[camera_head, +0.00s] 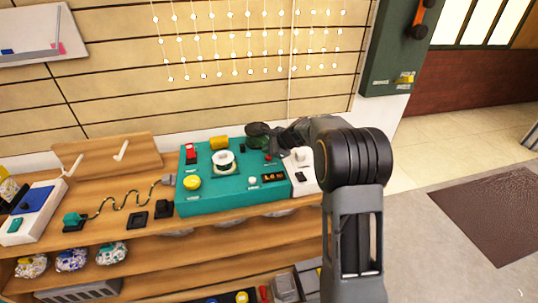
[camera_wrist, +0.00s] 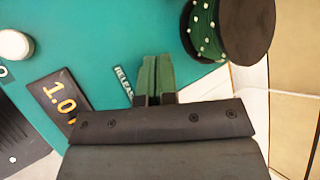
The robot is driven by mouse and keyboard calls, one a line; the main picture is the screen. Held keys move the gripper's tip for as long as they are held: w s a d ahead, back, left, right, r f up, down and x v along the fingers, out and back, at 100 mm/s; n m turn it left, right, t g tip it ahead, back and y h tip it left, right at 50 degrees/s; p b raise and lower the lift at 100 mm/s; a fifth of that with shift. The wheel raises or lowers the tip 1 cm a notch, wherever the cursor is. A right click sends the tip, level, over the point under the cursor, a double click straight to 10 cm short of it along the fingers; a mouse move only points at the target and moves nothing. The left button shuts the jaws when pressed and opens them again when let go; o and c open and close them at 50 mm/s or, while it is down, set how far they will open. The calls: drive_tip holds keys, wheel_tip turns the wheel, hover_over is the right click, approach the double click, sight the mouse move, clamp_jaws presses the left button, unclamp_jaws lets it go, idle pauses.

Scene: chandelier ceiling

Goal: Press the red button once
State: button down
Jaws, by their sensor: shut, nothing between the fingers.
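A teal control panel (camera_head: 215,203) lies on the wooden bench. A small red spot (camera_head: 268,159) shows on it above the display, close under my gripper (camera_head: 271,152); it is too small to tell its shape. A red switch-like part (camera_head: 190,153) stands at the panel's upper left. In the wrist view my gripper (camera_wrist: 155,61) has its green fingers together and empty, over the teal surface beside a "RELEASE" label (camera_wrist: 124,81). No red shows in the wrist view; the fingers cover part of the surface. I cannot tell whether the fingertips touch the panel.
The panel bears a numeric display (camera_head: 273,177), a yellow button (camera_head: 192,182), a white knob (camera_head: 252,181) and a spool (camera_head: 223,161). A dark round thing with green and pale dots (camera_wrist: 205,28) stands close to my fingers. A white box (camera_head: 302,178) stands right of the panel.

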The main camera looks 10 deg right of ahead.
sight(268, 157)
drive_tip(key=shift+r, duration=0.15)
wheel_tip(268, 157, up, 5)
drive_tip(key=p, duration=0.4)
idle(0.4)
idle(0.7)
drive_tip(key=s+f+n+g, duration=0.1)
drive_tip(key=s+f+n, duration=0.1)
drive_tip(key=f+n, duration=0.1)
drive_tip(key=shift+s+f, duration=0.1)
drive_tip(key=shift+s, duration=0.25)
drive_tip(key=s+n, duration=0.1)
drive_tip(key=s+n+g+p, duration=0.1)
drive_tip(key=s, duration=0.1)
drive_tip(key=shift+s+f+g+h, duration=0.2)
drive_tip(key=shift+g+h, duration=0.1)
drive_tip(key=shift+h, duration=0.1)
drive_tip(key=s+r+n+h+p, duration=0.5)
drive_tip(key=s+r+n+p, duration=0.8)
drive_tip(key=s+r, duration=1.2)
drive_tip(key=s+p, duration=0.2)
drive_tip(key=p, duration=0.2)
drive_tip(key=shift+r+n+g, duration=0.15)
drive_tip(key=shift+n+g, duration=0.15)
drive_tip(key=shift+n, duration=0.1)
